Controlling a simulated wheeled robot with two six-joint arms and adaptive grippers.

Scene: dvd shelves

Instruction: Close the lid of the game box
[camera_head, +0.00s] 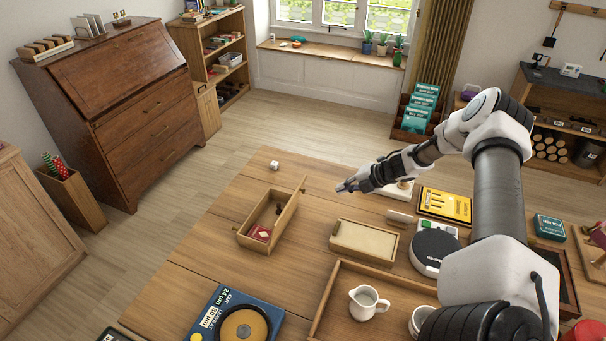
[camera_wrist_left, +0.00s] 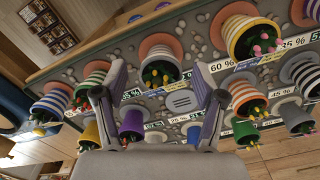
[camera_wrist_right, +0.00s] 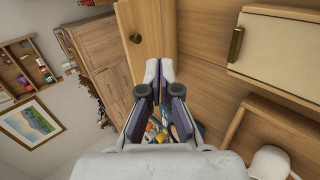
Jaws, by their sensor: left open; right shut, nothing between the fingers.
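The wooden game box (camera_head: 243,238) stands open on the table, with a red-and-white item (camera_head: 259,233) and small dark pieces inside. Its lid (camera_head: 291,207) appears to stand up along the right side, seen nearly edge-on. In the right wrist view a wooden panel with a brass fitting, apparently the lid (camera_wrist_right: 152,22), is just beyond the fingertips. My right gripper (camera_head: 344,187) is shut and empty, to the right of the box's far end; its fingers show in the right wrist view (camera_wrist_right: 160,66). My left gripper (camera_wrist_left: 158,88) is open and empty, outside the head view.
A cream-topped wooden box (camera_head: 364,238) stands right of the game box. A wooden tray (camera_head: 322,302) with a white jug (camera_head: 366,302) is nearer. A white die (camera_head: 274,165) lies behind. Striped pots (camera_wrist_left: 252,35) fill the left wrist view. Table left of the game box is clear.

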